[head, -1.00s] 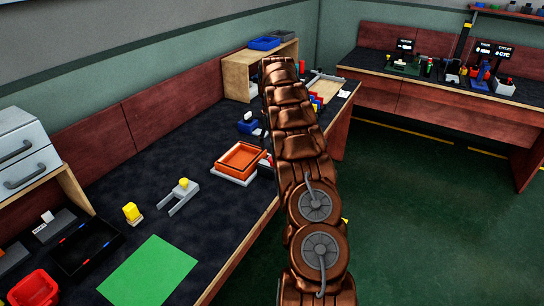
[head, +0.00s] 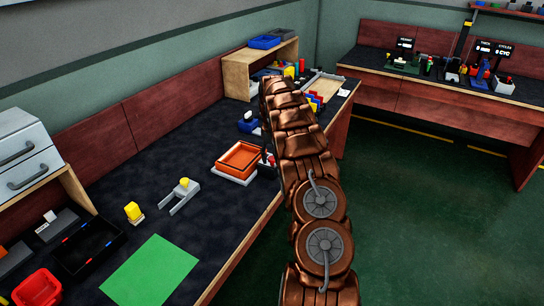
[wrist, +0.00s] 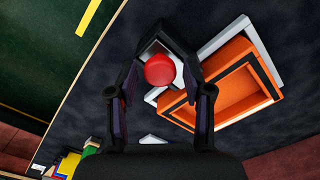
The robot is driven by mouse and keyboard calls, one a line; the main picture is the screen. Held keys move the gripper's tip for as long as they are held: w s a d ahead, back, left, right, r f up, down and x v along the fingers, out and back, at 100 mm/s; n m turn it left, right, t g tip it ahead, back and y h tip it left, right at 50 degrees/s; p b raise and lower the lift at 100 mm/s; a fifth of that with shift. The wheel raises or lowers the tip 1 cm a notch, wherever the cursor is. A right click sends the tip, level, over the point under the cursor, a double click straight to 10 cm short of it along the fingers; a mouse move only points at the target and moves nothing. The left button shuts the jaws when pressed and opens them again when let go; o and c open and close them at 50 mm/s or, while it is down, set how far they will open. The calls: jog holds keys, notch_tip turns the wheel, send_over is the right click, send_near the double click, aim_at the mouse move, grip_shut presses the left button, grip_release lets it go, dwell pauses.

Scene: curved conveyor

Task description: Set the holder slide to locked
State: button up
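An orange tray (head: 238,156) sits in a white holder (head: 231,178) on the near bench; the tray (wrist: 235,88) also shows at right in the wrist view. Beside it, a round red knob (wrist: 160,69) stands over a small pale plate (wrist: 153,48). It looks like the slide's knob, but I cannot read whether it is locked. My gripper (wrist: 161,62) is over the knob, its two dark fingers apart on either side, with no clear contact. In the head view my arm hides most of the gripper.
Blue and red parts (head: 314,100) stand farther back. The bench edge (wrist: 84,68) runs close at left in the wrist view.

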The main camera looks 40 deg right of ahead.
grip_shut()
dwell(0.4)
